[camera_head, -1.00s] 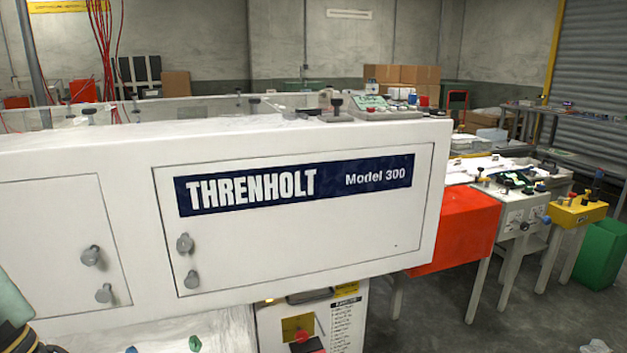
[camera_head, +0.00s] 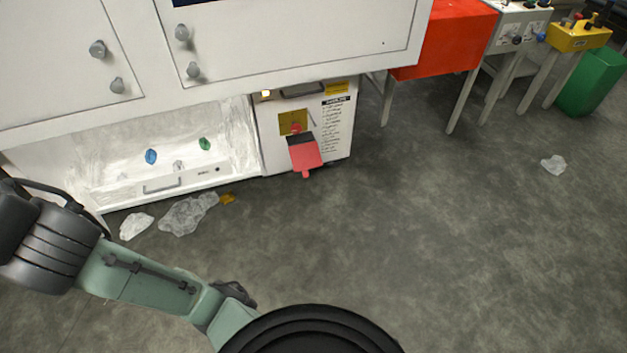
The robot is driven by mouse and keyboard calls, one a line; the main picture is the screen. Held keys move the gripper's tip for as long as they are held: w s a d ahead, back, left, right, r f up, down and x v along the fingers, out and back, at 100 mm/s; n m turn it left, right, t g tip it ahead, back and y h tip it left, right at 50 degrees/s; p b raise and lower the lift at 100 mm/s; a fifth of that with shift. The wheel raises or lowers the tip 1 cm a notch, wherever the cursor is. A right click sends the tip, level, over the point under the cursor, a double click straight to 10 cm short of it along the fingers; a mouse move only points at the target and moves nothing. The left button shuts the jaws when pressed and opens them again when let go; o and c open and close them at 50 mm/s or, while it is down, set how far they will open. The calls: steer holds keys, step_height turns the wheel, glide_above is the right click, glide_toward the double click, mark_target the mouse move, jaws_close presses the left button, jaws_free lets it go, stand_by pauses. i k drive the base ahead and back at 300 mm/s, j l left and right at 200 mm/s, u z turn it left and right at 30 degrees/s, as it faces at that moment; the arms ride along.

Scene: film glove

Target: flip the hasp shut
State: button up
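A red flap (camera_head: 304,153), which looks like the hasp, hangs out and down from the front of a small white cabinet (camera_head: 341,134) under the machine. It sits just below a square yellow plate (camera_head: 293,121), with a small red knob-like part at its top and a red tip below. It appears tilted away from the plate, not lying flat on it. My green arm reaches in from the left and passes out of sight behind a dark round part at the bottom. My gripper cannot be made out, and nothing of mine touches the flap.
The white machine body (camera_head: 300,45) with grey knobs overhangs the cabinet. An open white bay (camera_head: 230,125) lies to its left. Crumpled clear film (camera_head: 188,213) lies on the floor before the bay. The floor in front and right is mostly clear, with another film scrap (camera_head: 553,164).

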mark_target(304, 157)
steer(key=k+l, duration=0.1)
steer(key=k, duration=0.25)
steer(key=k+l, duration=0.15)
steer(key=k, duration=0.2)
steer(key=i+j+u, duration=0.15)
steer(key=i+j, duration=0.2)
steer(key=i+j+u, duration=0.1)
steer(key=i+j, duration=0.15)
steer(key=i, duration=0.25)
steer(key=i+j+u, duration=0.15)
steer(key=i, duration=0.3)
steer(key=i+j, duration=0.1)
steer(key=i, duration=0.9)
